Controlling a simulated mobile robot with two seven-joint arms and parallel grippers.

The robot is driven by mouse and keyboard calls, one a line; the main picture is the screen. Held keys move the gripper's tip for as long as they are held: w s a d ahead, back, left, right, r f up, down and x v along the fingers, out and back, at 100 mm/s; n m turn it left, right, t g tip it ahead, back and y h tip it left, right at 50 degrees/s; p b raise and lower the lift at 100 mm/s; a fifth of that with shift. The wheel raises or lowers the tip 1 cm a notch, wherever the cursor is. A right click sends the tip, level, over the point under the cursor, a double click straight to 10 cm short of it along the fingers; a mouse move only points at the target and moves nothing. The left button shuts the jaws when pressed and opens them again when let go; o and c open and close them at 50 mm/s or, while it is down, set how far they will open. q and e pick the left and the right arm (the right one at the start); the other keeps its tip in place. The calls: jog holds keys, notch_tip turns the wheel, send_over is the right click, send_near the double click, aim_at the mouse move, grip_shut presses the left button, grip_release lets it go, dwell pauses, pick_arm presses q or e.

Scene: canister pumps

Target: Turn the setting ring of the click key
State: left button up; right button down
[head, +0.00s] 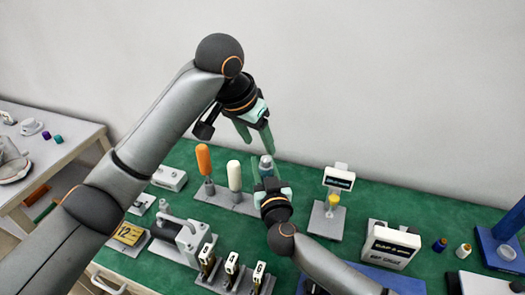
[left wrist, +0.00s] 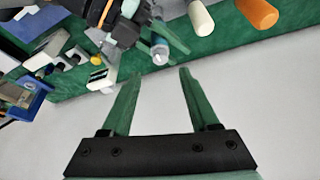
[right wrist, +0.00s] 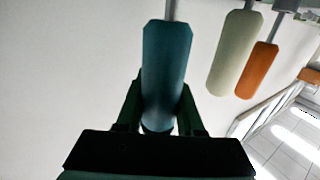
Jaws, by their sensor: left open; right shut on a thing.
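Three upright handles stand in a grey base: an orange one, a white one and a blue-grey one. I take the blue-grey handle (head: 266,162) to be the click key; it fills the middle of the right wrist view (right wrist: 166,65). My right gripper (head: 267,178) is shut on it, one finger on each side. Its blue-grey end also shows in the left wrist view (left wrist: 160,52). I cannot make out the setting ring clearly. My left gripper (head: 255,132) is open and empty, above and behind the handle, apart from it; its fingers show in the left wrist view (left wrist: 157,78).
The orange handle (head: 203,159) and white handle (head: 234,175) stand close on the left. A small stand with a display (head: 338,180) and a white boxed meter (head: 390,245) are to the right. Several labelled blocks (head: 232,264) stand in front. The green mat at the back right is free.

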pick_arm(q)
jog(key=v, duration=0.5)
pick_arm(e)
jog(key=shift+c, duration=2.3)
grip_release()
